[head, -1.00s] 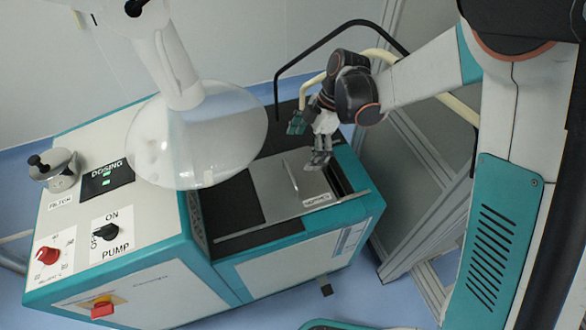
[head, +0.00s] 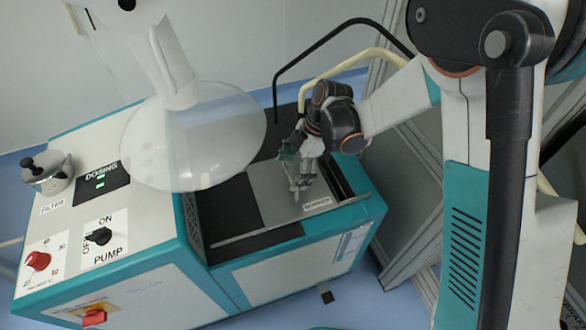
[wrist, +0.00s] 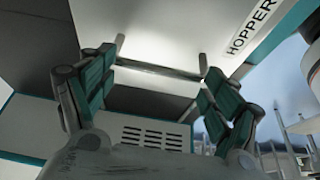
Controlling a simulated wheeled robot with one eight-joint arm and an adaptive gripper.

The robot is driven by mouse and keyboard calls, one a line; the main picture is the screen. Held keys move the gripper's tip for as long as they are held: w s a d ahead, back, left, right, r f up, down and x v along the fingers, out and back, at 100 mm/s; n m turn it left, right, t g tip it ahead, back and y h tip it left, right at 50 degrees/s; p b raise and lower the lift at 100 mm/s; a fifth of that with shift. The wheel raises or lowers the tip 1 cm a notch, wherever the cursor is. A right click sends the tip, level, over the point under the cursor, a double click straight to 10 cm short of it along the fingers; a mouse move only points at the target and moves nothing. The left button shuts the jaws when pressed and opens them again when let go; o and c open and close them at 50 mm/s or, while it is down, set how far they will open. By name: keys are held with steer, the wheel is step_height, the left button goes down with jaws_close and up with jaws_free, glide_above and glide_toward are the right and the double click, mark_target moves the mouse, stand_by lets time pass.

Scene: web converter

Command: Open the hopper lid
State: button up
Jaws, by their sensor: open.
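The hopper lid (head: 268,202) is a flat grey plate lying flat on top of the machine in the head view, with a white label (head: 317,204) at its front right corner. The lid (wrist: 165,32) also shows in the wrist view, beside a label reading HOPPER (wrist: 250,28). Its bar handle (wrist: 158,71) spans between my teal fingertips in the wrist view.
A clear dome (head: 195,140) on a white arm stands left of the lid. The control panel with the PUMP knob (head: 100,237) is further left. A black curved rail (head: 335,35) and a cream rail (head: 350,62) stand behind, and grey frame posts (head: 410,210) are at the right.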

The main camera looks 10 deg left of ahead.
steer(key=shift+s, duration=0.1)
jaws_close()
glide_above(266, 192)
steer(key=shift+a+b, duration=0.1)
steer(key=shift+b, duration=0.2)
steer(key=c, duration=1.5)
jaws_free()
steer(key=o, duration=2.4)
steer(key=shift+c, duration=0.2)
